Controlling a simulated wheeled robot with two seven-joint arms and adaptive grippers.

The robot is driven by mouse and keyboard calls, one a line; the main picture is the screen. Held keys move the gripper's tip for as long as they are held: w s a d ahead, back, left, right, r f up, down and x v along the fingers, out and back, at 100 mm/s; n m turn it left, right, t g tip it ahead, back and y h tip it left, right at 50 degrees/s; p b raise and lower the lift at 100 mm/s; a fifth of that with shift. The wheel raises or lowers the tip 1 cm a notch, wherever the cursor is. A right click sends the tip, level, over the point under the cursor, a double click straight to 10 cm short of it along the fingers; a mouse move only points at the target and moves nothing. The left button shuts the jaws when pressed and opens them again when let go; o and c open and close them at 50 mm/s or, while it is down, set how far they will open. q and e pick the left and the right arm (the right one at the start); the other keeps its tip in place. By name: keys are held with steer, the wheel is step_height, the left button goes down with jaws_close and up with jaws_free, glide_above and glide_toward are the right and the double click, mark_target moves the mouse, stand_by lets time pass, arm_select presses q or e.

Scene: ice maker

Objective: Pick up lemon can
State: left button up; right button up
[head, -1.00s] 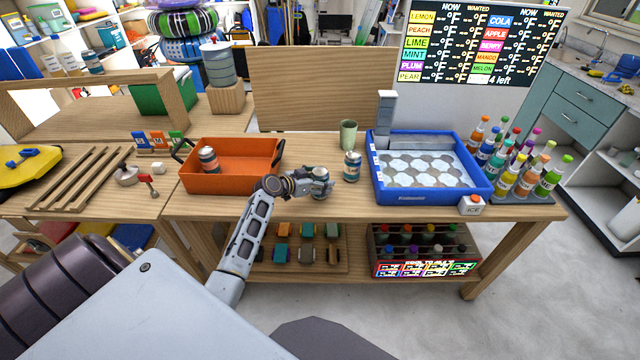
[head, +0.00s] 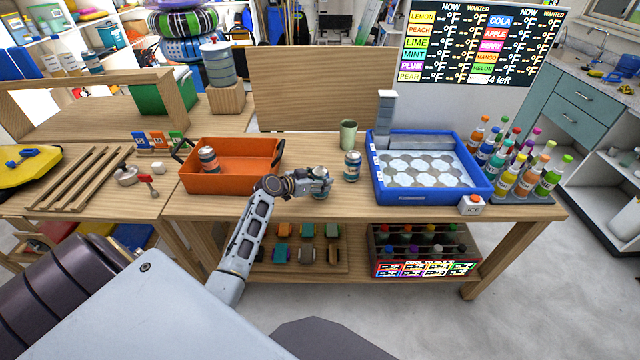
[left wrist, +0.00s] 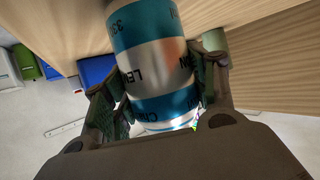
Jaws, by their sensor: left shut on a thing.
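The lemon can (left wrist: 157,65), silver with blue bands, fills the upper middle of the left wrist view. Its label shows part of the letters "LE" and "N". My left gripper (left wrist: 155,98) is shut on it, with one finger on each side. In the head view, my left gripper (head: 321,184) is at the front part of the workbench, and the can's top (head: 319,171) shows above the fingers. The fingers hide much of the can there. I cannot tell whether its base touches the table. My right gripper is not in view.
A similar can (head: 352,166) stands just right of the held one, with a green cup (head: 348,134) behind. An orange tray (head: 240,178) holding another can (head: 208,160) is left. A blue ice tray (head: 425,198) and several bottles (head: 520,175) are right.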

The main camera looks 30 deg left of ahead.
arm_select(q)
steer(key=shift+r, duration=0.1)
steer(key=shift+r, duration=4.95)
